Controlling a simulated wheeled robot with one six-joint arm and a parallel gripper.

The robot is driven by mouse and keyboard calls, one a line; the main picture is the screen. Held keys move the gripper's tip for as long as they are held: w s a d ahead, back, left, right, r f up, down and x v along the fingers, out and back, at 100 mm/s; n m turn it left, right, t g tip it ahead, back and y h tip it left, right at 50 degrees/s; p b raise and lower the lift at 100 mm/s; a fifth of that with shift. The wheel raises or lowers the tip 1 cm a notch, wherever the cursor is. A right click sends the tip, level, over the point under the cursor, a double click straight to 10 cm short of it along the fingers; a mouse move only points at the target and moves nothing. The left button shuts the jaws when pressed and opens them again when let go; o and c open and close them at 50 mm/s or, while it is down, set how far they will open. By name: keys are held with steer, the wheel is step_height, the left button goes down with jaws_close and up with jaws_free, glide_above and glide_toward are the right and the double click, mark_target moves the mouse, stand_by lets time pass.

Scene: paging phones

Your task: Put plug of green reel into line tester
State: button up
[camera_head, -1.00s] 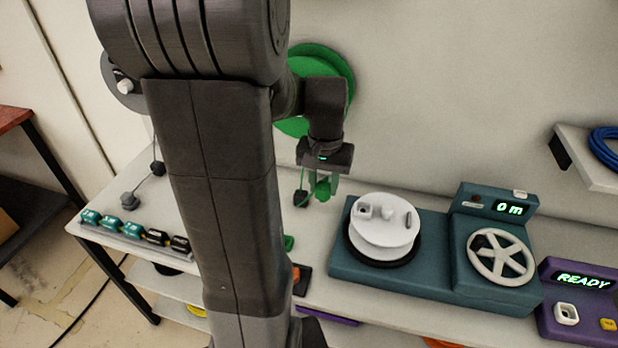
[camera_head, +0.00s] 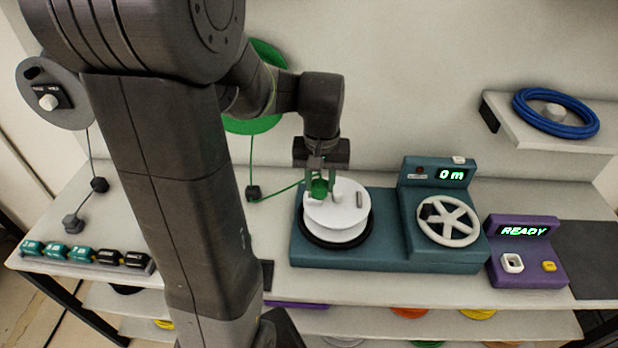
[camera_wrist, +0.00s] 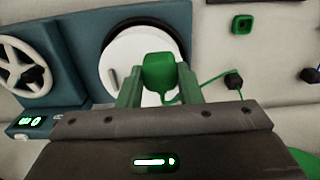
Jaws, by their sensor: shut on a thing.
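My gripper (camera_head: 320,186) is shut on a green plug (camera_head: 319,188) with a green cable trailing left from it. In the wrist view the plug (camera_wrist: 159,74) sits between the two fingers, in front of the white drum (camera_wrist: 128,50). In the head view it hangs over the left part of the white drum (camera_head: 345,222) on the teal machine. The green reel (camera_head: 250,124) on the wall is partly hidden by my arm. The purple line tester (camera_head: 528,272) stands at the right, with a lit READY display, a white-framed socket (camera_head: 512,263) and a yellow button (camera_head: 549,266).
The teal machine (camera_head: 445,262) with a white handwheel (camera_head: 447,221) lies between my gripper and the tester. A dark cable block (camera_head: 254,193) rests left of the drum. A shelf with a blue coil (camera_head: 556,112) is at upper right.

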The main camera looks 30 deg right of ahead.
steer(key=s+d+p, duration=0.2)
steer(key=s+d, duration=1.1)
steer(key=d, duration=0.4)
steer(key=shift+s+p, duration=0.35)
steer(key=shift+p, duration=0.05)
stand_by(0.3)
steer(key=shift+d, duration=0.1)
steer(key=s+d, duration=1.3)
steer(key=d, duration=0.4)
steer(key=shift+s, duration=0.4)
steer(key=shift+w+d, duration=0.1)
steer(key=shift+d, duration=0.05)
